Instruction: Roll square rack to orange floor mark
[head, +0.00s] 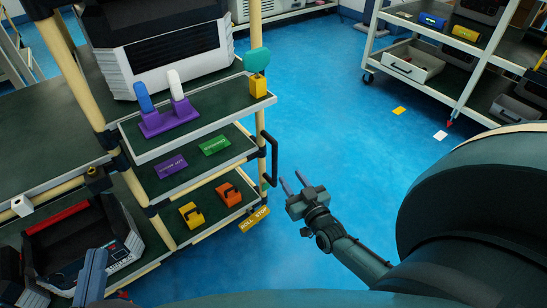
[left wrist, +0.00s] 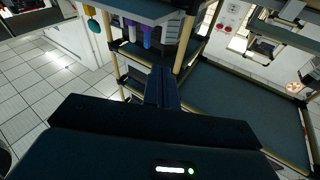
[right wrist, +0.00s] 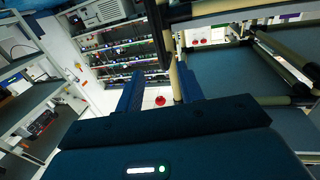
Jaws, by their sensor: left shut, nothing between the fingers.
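A rack with round cream posts and dark green shelves (head: 200,135) fills the left of the head view. A black upright handle (head: 268,158) is on its right side. My right gripper (head: 292,186) is open and empty, just right of and below that handle; in the right wrist view its fingers (right wrist: 158,92) are apart, with the handle (right wrist: 158,40) and a cream post beyond them. My left gripper (head: 92,272) is shut and empty at the bottom left, by the rack's lower part; its fingers (left wrist: 162,86) are together. An orange-yellow floor mark (head: 399,111) lies beyond, right of centre.
A grey-framed wheeled rack (head: 368,58) stands at the upper right, beside the orange-yellow mark and a white floor mark (head: 440,135). A yellow ROLL STOP tag (head: 254,219) hangs low on the cream-post rack. The blue floor (head: 335,150) between the racks is clear.

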